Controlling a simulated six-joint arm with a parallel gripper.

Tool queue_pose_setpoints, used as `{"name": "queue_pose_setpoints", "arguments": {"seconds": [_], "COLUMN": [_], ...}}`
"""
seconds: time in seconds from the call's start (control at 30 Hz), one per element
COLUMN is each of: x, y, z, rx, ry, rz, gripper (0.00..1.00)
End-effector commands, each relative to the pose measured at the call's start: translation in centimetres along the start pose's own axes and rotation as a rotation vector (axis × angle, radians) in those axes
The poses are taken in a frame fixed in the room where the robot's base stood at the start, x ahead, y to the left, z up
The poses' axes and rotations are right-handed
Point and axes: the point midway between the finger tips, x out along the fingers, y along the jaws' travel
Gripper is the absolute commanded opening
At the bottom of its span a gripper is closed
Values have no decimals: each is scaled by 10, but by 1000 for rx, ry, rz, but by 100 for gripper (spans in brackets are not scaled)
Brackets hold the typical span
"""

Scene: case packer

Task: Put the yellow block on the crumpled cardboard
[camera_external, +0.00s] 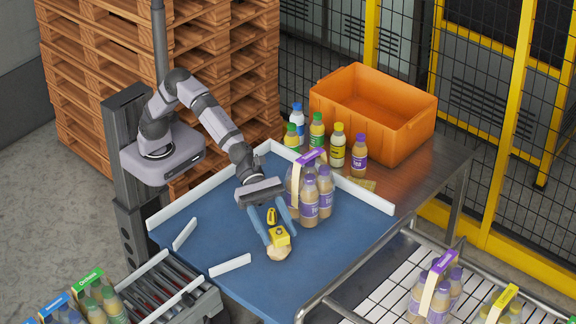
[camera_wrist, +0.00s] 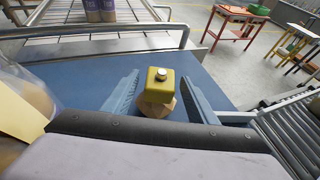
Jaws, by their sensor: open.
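The yellow block (camera_external: 279,237) has a small silver knob on top and sits on the tan crumpled cardboard (camera_external: 279,253) on the blue table. In the wrist view the block (camera_wrist: 160,92) is upright on top of the cardboard (camera_wrist: 154,109), whose lower part is partly hidden by my wrist. My gripper (camera_external: 283,234) is open, with its blue fingers on either side of the block. In the wrist view the gripper (camera_wrist: 160,79) shows gaps between both fingers and the block.
A pack of purple-labelled bottles (camera_external: 310,195) stands close to the right of my gripper. More bottles (camera_external: 338,145) and an orange crate (camera_external: 410,135) stand behind. White rails (camera_external: 230,265) edge the blue table (camera_external: 205,235), which is clear at left.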

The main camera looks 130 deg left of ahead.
Motion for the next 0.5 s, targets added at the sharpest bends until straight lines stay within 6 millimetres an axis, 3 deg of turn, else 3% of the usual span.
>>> {"name": "queue_pose_setpoints", "arguments": {"seconds": [0.27, 0.5], "x": [-31, -70], "y": [1, 1], "z": [-1, 0], "rx": [0, 0], "ry": [-3, -2], "rz": [1, 2], "gripper": [53, 53]}}
